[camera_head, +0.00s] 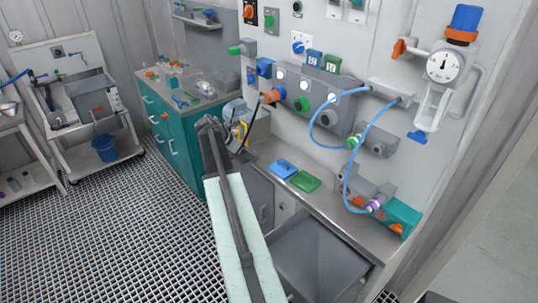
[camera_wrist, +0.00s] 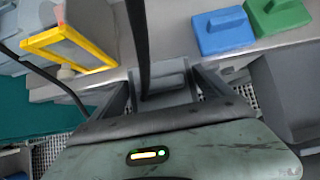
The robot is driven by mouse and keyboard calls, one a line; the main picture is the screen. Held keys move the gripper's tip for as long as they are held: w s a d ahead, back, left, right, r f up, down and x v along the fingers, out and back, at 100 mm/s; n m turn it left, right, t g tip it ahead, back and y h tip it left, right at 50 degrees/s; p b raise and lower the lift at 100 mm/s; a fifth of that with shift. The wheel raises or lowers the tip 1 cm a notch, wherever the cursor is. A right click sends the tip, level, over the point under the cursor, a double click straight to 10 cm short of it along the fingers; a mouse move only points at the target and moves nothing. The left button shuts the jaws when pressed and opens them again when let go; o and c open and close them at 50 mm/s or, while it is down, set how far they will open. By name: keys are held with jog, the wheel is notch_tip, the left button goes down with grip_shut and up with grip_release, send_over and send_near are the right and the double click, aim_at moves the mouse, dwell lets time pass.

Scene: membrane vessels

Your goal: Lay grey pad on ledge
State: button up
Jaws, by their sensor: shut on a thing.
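My gripper (camera_wrist: 163,82) is shut on the grey pad (camera_wrist: 160,77), a small block between the two dark fingers in the wrist view. The pad is at the near edge of the grey ledge (camera_wrist: 178,28); I cannot tell whether it touches. The ledge also shows in the head view (camera_head: 335,206), along the foot of the wall panel. The blue pad (camera_head: 283,168) and green pad (camera_head: 305,181) lie side by side on it. In the wrist view, the blue pad (camera_wrist: 222,32) and green pad (camera_wrist: 277,15) are right of my gripper. My arm hides the grey pad in the head view.
A yellow frame (camera_wrist: 70,45) on a grey body stands left of my gripper. A black cable (camera_wrist: 138,35) crosses in front. Blue hoses (camera_head: 322,146) hang over the ledge's right part. Bare ledge shows between the yellow frame and the blue pad.

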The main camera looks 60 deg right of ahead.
send_near(269, 152)
jog(key=shift+s+d+f, duration=0.15)
jog(key=shift+s+d, duration=0.05)
jog(key=shift+d, duration=0.4)
jog(key=shift+s+d+f, duration=0.2)
jog(key=shift+d, duration=0.4)
jog(key=shift+s+d, duration=0.15)
jog(key=shift+d, duration=0.35)
notch_tip(269, 152, down, 4)
jog(key=b, duration=0.4)
jog(key=shift+r, duration=0.25)
jog(key=shift+f, duration=0.25)
jog(key=o, duration=1.1)
jog(key=shift+r, duration=0.1)
